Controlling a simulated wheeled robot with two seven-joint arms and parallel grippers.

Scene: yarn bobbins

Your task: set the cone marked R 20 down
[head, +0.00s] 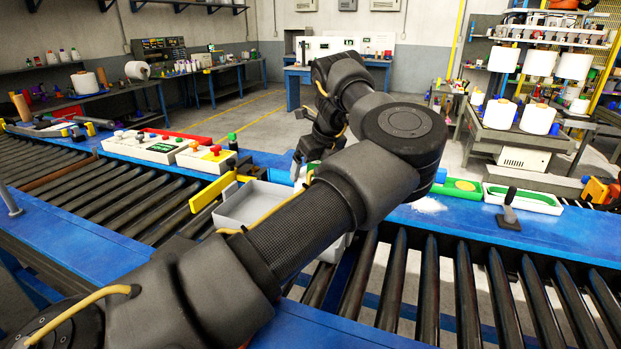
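My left arm comes in from the lower left and bends over the blue conveyor frame. My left gripper (303,164) points down just behind my forearm, near the back edge of the grey tray (236,216). The forearm covers most of it, so I cannot see whether its fingers are open or hold anything. No cone with a readable R 20 mark shows; part of the tray and the area under the gripper are hidden. My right gripper is not in view.
Dark rollers (430,290) run along the front. White control boxes (150,147) with buttons stand left of the tray. A green-rimmed tray (523,199) and a black-handled tool (509,212) are on the blue frame at right. White yarn cones (538,118) stand on a machine behind.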

